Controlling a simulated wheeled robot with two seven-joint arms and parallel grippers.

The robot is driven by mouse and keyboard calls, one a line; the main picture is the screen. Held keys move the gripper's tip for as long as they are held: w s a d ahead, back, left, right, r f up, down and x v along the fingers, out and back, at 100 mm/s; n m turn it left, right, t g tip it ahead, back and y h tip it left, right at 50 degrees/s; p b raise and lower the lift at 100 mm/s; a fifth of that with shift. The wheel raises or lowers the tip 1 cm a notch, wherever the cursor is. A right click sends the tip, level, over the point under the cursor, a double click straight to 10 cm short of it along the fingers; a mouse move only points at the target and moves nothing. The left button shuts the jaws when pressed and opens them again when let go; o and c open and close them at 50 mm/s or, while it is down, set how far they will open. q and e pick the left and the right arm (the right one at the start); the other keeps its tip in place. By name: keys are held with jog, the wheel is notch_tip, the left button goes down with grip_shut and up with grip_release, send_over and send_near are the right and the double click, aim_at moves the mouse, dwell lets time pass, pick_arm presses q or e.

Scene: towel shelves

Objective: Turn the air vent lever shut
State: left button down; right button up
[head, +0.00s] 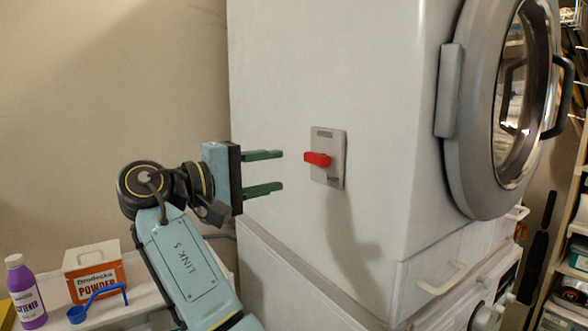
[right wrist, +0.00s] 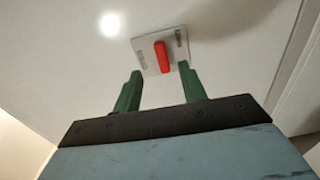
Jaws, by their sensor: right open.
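The red air vent lever (head: 317,159) sits on a grey plate (head: 335,140) on the side wall of the white machine. In the head view its handle lies roughly level and points left. In the right wrist view the lever (right wrist: 161,56) stands nearly upright on its plate (right wrist: 148,62), between and beyond my fingertips. My right gripper (head: 282,170) is open and empty, with its two green fingers one above the other. It is left of the lever and a small gap apart from it. The right wrist view shows the open gripper (right wrist: 160,76) too. My left gripper is not in view.
The round dryer door (head: 462,140) is shut on the machine's front at right. A powder box (head: 95,272), a blue scoop (head: 98,301) and a purple softener bottle (head: 27,295) stand on a low white surface at lower left. The wall around the lever plate is bare.

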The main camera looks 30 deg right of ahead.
jog(key=shift+s+a, duration=0.1)
jog(key=shift+a, duration=1.05)
